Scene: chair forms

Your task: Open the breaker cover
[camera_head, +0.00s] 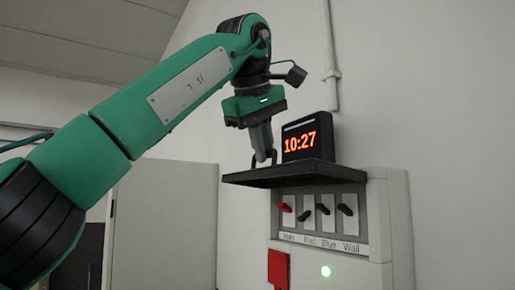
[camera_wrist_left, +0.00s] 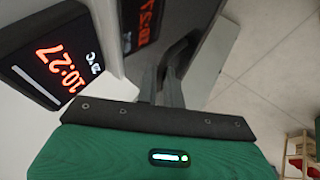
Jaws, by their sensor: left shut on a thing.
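The breaker cover (camera_head: 310,174) is a dark flap on the grey breaker box (camera_head: 392,225). It is raised and sticks out about level above the row of switches. Its dark handle (camera_head: 274,157) stands up at the left front edge. My left gripper (camera_head: 262,152) points down from above and is shut on this handle. In the left wrist view, the gripper's fingers (camera_wrist_left: 163,88) meet the dark handle bar (camera_wrist_left: 182,48), and the glossy cover (camera_wrist_left: 150,22) mirrors the clock digits. The fingers partly hide the handle. My right gripper is not in view.
Below the cover are a red-handled switch (camera_head: 284,208) and several dark-handled ones. A digital clock (camera_head: 307,137) stands behind the cover. A grey cabinet (camera_head: 165,225) is at left; a pipe (camera_head: 331,60) runs up the wall.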

